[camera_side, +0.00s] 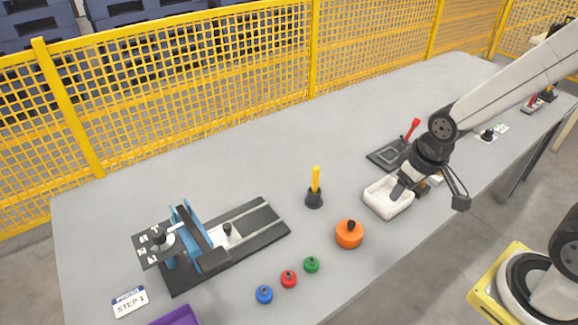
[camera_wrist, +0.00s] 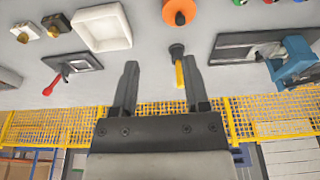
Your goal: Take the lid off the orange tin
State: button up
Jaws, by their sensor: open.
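The orange tin (camera_side: 349,235) stands on the grey table right of the picture's middle. Its lid is on, with a black knob (camera_side: 351,225) on top. In the wrist view the orange tin (camera_wrist: 180,14) is at the top edge, partly cut off. My gripper (camera_side: 398,190) is open and empty. In the side view it overlaps the white tray, to the right of the tin and apart from it. The wrist view shows both fingers of my gripper (camera_wrist: 160,65) spread with nothing between them.
The white tray (camera_side: 372,203) is right of the tin. A yellow rod in a black base (camera_side: 314,198) stands behind left. Green (camera_side: 311,265), red (camera_side: 289,279) and blue (camera_side: 264,295) knobbed pieces lie front left. A red-lever fixture (camera_side: 380,156) is behind the tray.

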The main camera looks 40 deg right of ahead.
jog(key=shift+o, duration=0.8)
jog(key=n+g, duration=0.3)
jog(key=n, duration=2.4)
send_over(350, 222)
notch_tip(350, 222, down, 9)
jog(key=shift+f, duration=0.1)
jog(key=shift+f, duration=0.1)
jog(key=shift+f, duration=1.2)
